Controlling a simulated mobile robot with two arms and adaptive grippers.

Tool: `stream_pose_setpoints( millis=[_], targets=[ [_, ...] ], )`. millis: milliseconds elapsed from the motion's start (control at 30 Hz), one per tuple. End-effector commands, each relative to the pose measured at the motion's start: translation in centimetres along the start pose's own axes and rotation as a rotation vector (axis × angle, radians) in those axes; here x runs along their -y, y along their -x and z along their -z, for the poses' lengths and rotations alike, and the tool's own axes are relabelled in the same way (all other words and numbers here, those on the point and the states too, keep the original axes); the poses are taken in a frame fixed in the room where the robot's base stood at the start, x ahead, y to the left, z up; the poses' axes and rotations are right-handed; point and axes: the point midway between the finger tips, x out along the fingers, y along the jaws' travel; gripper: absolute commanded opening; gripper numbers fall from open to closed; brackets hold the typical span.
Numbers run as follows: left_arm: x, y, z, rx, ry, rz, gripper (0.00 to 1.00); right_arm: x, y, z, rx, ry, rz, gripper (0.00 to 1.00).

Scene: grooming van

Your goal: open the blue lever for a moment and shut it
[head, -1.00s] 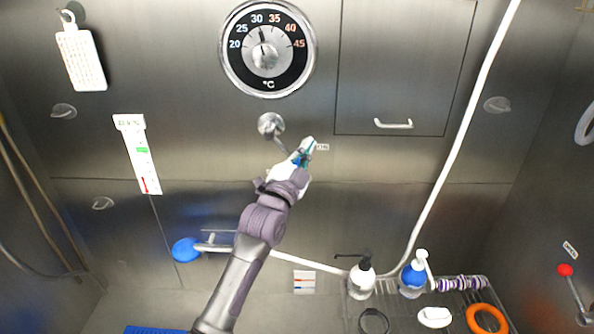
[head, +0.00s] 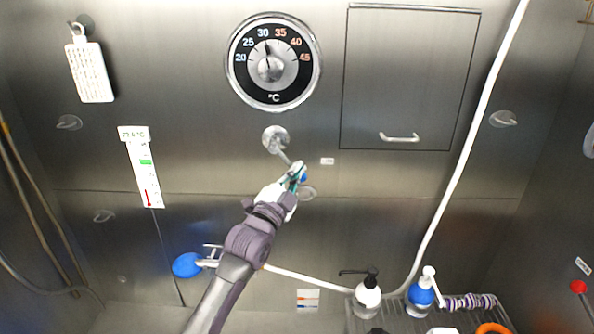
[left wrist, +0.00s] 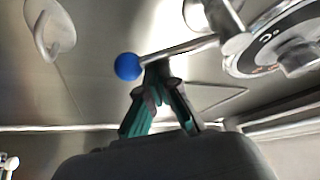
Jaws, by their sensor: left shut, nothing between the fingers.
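The blue lever is a metal rod (head: 281,151) that slopes down and right from a round wall mount, with a blue ball (head: 303,178) at its end. My left gripper (head: 296,174) is at this ball end and partly hides it. In the left wrist view the blue ball (left wrist: 128,66) shows left of the fingertips (left wrist: 158,68). The fingers are shut with nothing between them, close against the rod near the ball; whether they touch it I cannot tell. My right gripper is not in view.
A temperature dial (head: 272,62) sits above the lever. A hose (head: 470,150) runs down the right; bottles (head: 368,295) stand on a rack below.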

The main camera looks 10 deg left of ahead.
Motion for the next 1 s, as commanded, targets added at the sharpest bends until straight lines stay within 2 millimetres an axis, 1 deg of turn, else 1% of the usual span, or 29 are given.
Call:
stream_pose_setpoints(
  millis=[367, 667, 733, 1000],
  targets=[
    [0.0, 0.2, -0.5, 0.001, -0.083, -0.047, 0.0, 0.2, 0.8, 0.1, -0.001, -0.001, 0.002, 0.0],
    [-0.1, 0.7, -1.4, 0.002, -0.274, -0.157, 0.0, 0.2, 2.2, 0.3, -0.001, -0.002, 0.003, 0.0],
    [-0.4, 1.0, -1.7, 0.003, -0.272, -0.161, 0.0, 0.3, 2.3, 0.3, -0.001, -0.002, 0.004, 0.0],
    [-0.1, 1.6, -2.8, 0.002, -0.27, -0.158, 0.0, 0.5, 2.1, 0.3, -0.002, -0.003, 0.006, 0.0]
  ],
)
